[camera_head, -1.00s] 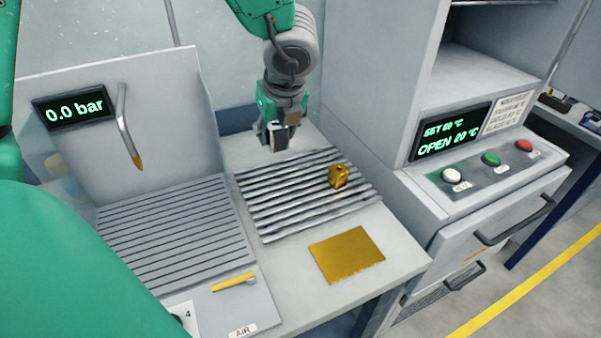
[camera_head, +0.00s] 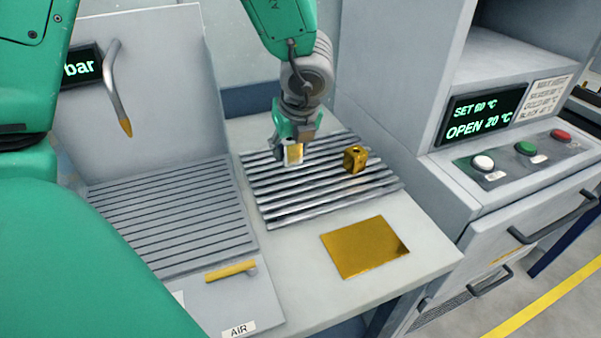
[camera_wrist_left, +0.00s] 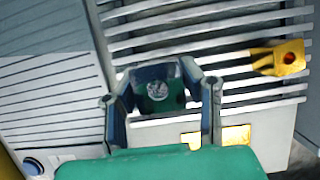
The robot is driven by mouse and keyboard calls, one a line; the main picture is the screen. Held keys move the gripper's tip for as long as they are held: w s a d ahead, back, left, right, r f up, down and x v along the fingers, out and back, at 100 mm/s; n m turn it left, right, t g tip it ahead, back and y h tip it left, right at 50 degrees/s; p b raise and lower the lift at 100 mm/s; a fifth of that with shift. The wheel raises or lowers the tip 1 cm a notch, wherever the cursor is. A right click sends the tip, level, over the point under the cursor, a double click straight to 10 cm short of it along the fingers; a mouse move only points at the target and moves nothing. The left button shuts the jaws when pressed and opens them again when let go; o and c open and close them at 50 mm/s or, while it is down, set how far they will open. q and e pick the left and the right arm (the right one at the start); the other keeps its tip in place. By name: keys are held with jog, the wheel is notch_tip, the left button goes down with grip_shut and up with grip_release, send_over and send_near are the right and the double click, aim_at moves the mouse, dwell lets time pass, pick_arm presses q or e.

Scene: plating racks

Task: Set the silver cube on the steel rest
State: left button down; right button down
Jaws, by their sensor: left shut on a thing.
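The silver cube (camera_head: 293,153) is between the fingers of my left gripper (camera_head: 294,142), which is shut on it. Its face shows a gold reflection in the head view. In the left wrist view the cube (camera_wrist_left: 158,90) shows a round mark on its face, between the two fingers. The steel rest (camera_head: 310,197), a rack of parallel bars, lies on the bench below. The cube is over the rest's back left part; I cannot tell whether it touches the bars. My right gripper is not in view.
A gold cube (camera_head: 355,159) with a hole sits on the right part of the rest. A gold plate (camera_head: 365,247) lies in front. A grooved grey station (camera_head: 170,222) with a nozzle (camera_head: 117,90) stands left, an oven cabinet (camera_head: 505,185) right. The front left bars are clear.

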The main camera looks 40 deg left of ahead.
aim_at(298, 154)
pick_arm(q)
jog(key=f, duration=0.2)
jog(key=shift+w+d+f, duration=0.15)
jog(key=shift+d+f, duration=0.2)
jog(key=shift+d, duration=0.05)
jog(key=shift+d+f+b, duration=0.25)
jog(key=shift+b, duration=0.05)
notch_tip(298, 154, down, 3)
jog(key=shift+d+f+b, duration=0.1)
jog(key=shift+b, duration=0.3)
jog(key=shift+f, duration=0.15)
jog(key=shift+a, duration=0.4)
jog(key=c, duration=1)
grip_release()
jog(key=shift+f, duration=0.1)
jog(key=shift+c, duration=0.2)
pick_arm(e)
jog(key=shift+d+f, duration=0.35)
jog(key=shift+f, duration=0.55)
pick_arm(q)
jog(key=shift+d, duration=0.1)
